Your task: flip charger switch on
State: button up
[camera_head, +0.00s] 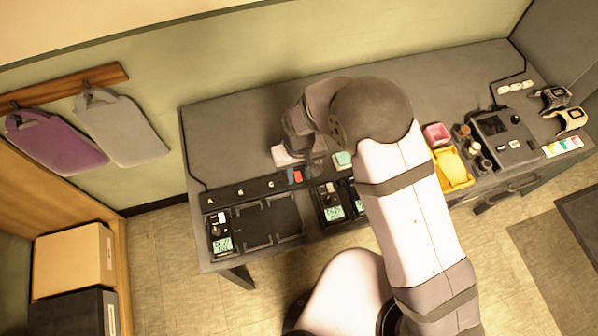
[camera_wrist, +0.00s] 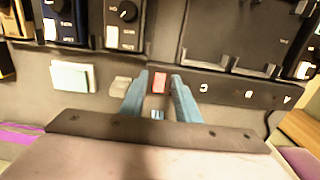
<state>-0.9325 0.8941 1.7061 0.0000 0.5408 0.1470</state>
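The charger rack (camera_head: 255,185) has a dark strip lettered A, B and C along its back. A small red switch (camera_wrist: 159,82) sits on this strip beside the letter C. It also shows as a red patch in the head view (camera_head: 298,176). I cannot tell which way the switch is set. My gripper (camera_wrist: 160,88) is open, with a blue finger on each side of the red switch in the wrist view. Nothing is held. I cannot tell whether the fingertips touch the strip. A small blue and white mark (camera_wrist: 157,114) shows between the fingers.
A handheld device (camera_head: 221,235) stands in the bay below A; the bays to its right look empty. More devices (camera_head: 331,205) stand right of them. A pale green block (camera_head: 343,159) lies behind. A yellow tray (camera_head: 453,168) and a black console (camera_head: 503,138) are farther right.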

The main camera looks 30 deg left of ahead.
aim_at(298, 176)
grip_shut()
jog(key=shift+w+a+g+h+b, duration=0.15)
jog(key=shift+g+h+b, duration=0.15)
jog(key=shift+g+h, duration=0.1)
jog(key=shift+o, duration=1.3)
grip_release()
jog(key=shift+r, duration=0.2)
notch_tip(298, 176, up, 7)
jog(key=b, duration=0.2)
jog(key=shift+w+a+b, duration=0.2)
jog(key=shift+b, duration=0.15)
